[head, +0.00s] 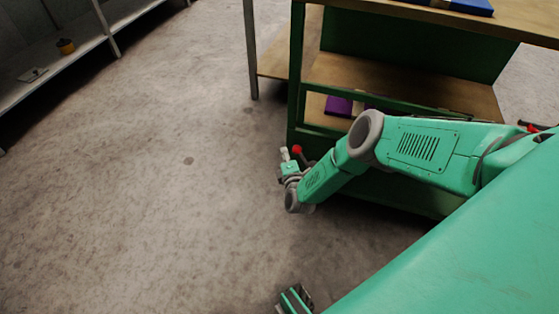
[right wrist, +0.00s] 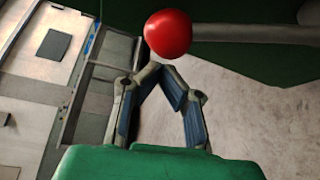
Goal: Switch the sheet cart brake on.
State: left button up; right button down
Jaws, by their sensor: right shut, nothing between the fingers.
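The sheet cart (head: 297,70) has a green frame and wooden shelves and stands at the upper right of the head view. Its brake lever ends in a red ball knob (head: 297,149), low beside the cart's near left corner. In the right wrist view the red knob (right wrist: 168,35) sits on a grey rod (right wrist: 245,33) running to the right. My right gripper (head: 289,165) is shut and empty, right by the knob. In the wrist view its fingertips (right wrist: 162,74) meet just below the knob; contact is unclear. My left gripper (head: 295,299) shows partly at the bottom edge; its fingers are unclear.
A purple item (head: 339,105) lies on the cart's lower shelf and a blue item (head: 455,5) on its top. A grey shelf rack (head: 75,50) at the upper left holds a small yellow container (head: 66,46). The concrete floor left of the cart is clear.

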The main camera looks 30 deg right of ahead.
pick_arm(q)
jog(key=shift+r, duration=0.15)
pick_arm(e)
jog(key=shift+s+d+r, duration=0.25)
jog(key=shift+s+d, duration=0.2)
jog(key=shift+d, duration=0.1)
